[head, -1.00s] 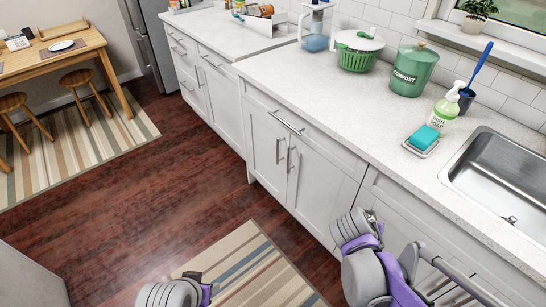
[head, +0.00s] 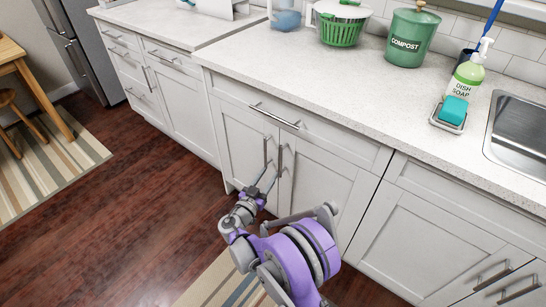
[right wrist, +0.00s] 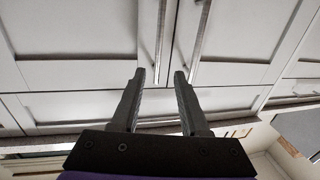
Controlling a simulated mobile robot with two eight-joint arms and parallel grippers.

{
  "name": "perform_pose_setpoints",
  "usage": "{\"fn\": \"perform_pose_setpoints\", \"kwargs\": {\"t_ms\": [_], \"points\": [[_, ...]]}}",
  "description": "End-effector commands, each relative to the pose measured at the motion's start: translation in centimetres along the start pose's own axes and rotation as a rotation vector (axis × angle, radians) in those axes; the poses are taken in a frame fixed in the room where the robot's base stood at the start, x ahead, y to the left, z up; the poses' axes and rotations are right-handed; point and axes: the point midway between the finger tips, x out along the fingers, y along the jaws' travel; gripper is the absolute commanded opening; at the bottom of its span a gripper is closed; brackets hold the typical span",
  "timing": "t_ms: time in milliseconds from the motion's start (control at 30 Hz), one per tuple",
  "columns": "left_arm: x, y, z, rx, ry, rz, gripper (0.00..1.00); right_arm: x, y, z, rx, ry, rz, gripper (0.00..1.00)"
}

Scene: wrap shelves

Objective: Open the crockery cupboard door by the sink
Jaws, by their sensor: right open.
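The white crockery cupboard has a left door (head: 241,140) and a right door (head: 318,195), both shut. A left bar handle (head: 267,150) and a right bar handle (head: 280,158) stand upright side by side at their seam. The other handle (right wrist: 200,40) is just outside the right finger. Contact cannot be told. My left gripper is out of view.
A drawer with a bar handle (head: 274,116) is above the doors. The sink (head: 520,135) and its cabinet (head: 430,235) are to the right. Dish soap (head: 468,75), a sponge (head: 454,108) and a compost bin (head: 408,38) stand on the counter. Wood floor (head: 120,215) is clear at left.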

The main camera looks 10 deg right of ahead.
Motion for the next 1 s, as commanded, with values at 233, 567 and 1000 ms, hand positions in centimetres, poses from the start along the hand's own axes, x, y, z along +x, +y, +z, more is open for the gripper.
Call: {"fn": "perform_pose_setpoints", "kwargs": {"t_ms": [233, 567, 1000], "points": [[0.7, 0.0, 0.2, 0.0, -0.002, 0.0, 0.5, 4.4, 0.2, 0.0, -0.002, -0.001, 0.005, 0.45], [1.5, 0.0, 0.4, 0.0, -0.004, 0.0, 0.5, 9.4, 0.1, 0.0, -0.002, -0.002, 0.002, 0.45], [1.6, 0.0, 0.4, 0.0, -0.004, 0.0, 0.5, 10.2, 0.1, -0.1, -0.002, -0.002, 0.002, 0.39]]}}
